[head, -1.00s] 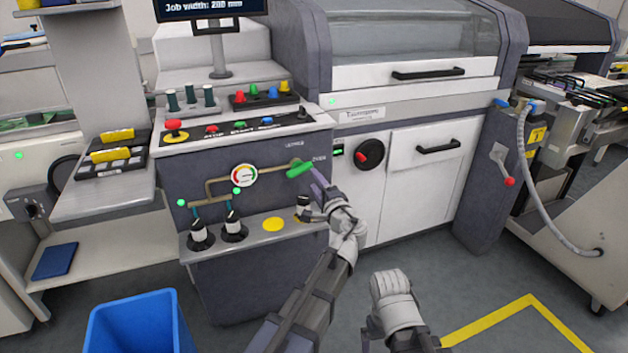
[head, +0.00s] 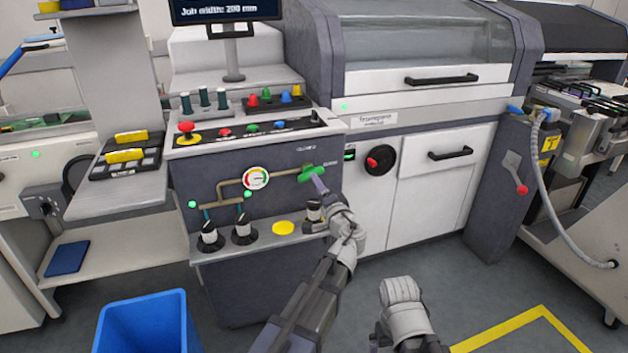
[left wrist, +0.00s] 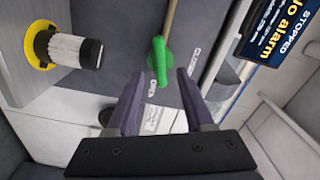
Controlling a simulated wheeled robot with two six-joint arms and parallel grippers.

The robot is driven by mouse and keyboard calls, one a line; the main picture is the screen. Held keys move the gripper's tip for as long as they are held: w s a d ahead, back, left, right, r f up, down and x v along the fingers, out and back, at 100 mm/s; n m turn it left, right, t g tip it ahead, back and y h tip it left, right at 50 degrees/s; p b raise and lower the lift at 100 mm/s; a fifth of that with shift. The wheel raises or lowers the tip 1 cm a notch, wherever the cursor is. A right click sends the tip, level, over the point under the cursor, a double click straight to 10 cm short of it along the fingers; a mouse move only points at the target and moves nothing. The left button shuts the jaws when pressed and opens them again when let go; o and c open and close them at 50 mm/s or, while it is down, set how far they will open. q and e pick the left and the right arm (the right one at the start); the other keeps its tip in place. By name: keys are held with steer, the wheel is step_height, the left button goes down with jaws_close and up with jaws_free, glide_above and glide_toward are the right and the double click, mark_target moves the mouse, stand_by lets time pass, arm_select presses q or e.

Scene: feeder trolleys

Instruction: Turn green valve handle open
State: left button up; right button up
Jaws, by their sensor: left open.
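The green valve handle (head: 312,172) sits at the right end of a brass pipe on the dark front panel, roughly in line with the pipe. It also shows in the left wrist view (left wrist: 160,60), pointing toward the "OPEN" label, with the "CLOSED" label off to its side. My left gripper (head: 317,183) is right at the handle in the head view. In the left wrist view the gripper (left wrist: 158,88) is open, with the handle's lower end between its spread fingertips. Contact cannot be made out. My right gripper is not in view; only its arm shows.
A pressure gauge (head: 256,178) sits on the pipe left of the handle. A small ledge (head: 262,238) below carries black-and-white fittings, one close to my left wrist. A red knob (head: 373,162) is to the right. A blue bin (head: 148,325) stands on the floor.

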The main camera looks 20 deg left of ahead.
mark_target(310, 173)
arm_select(q)
steer(key=shift+x, duration=2.2)
jaws_close()
